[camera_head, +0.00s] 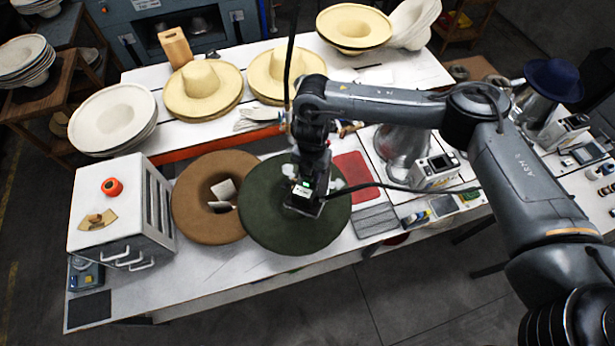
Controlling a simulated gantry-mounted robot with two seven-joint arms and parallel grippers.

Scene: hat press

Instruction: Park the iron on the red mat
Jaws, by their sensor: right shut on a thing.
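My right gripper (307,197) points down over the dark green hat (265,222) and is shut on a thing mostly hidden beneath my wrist. The held thing seems to be the iron, since no other iron shows, but its outline and whether it touches the hat cannot be made out. The red mat (352,168) lies bare on the white table just right of the green hat. My right arm reaches in from the right, above the table. My left gripper is out of view.
A brown hat (190,210) with pale paper in its opening lies left of the green hat. A grey ribbed pad (375,220) lies in front of the mat. A metal dome (400,150) and a white device (433,172) stand right. Straw hats (203,88) line the back; a white cabinet (120,215) stands left.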

